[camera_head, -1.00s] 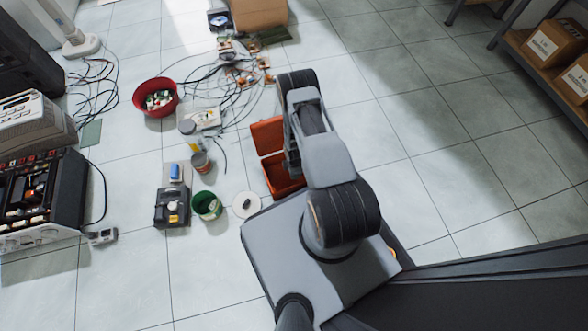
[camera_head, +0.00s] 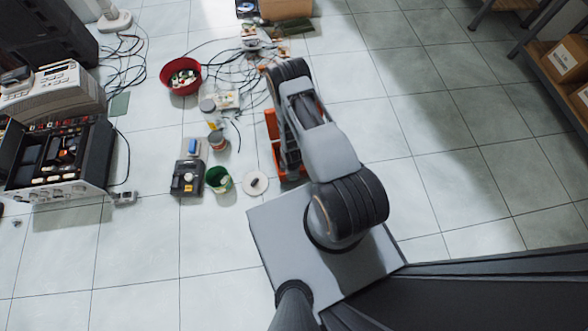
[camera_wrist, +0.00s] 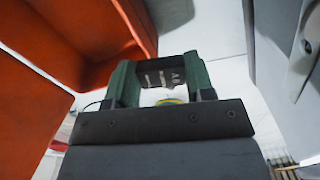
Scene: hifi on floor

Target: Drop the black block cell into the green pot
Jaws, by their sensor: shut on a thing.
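The black block cell (camera_wrist: 160,73), with white lettering on its side, is between the green fingers of my gripper (camera_wrist: 162,80) in the wrist view. The fingers are shut on it. The green pot (camera_head: 219,180) stands on the floor left of my base in the head view. It is upright and its dark inside shows from above. In the head view my arm hides the gripper and the cell. An orange open box (camera_wrist: 60,35) is close beside my gripper in the wrist view. It is partly behind my arm in the head view (camera_head: 272,123).
A white disc (camera_head: 260,190) lies right of the pot, and a black device (camera_head: 186,187) stands left of it. A can (camera_head: 217,141) and red bowl (camera_head: 180,76) are farther back, with loose cables. The floor in front of the pot is clear.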

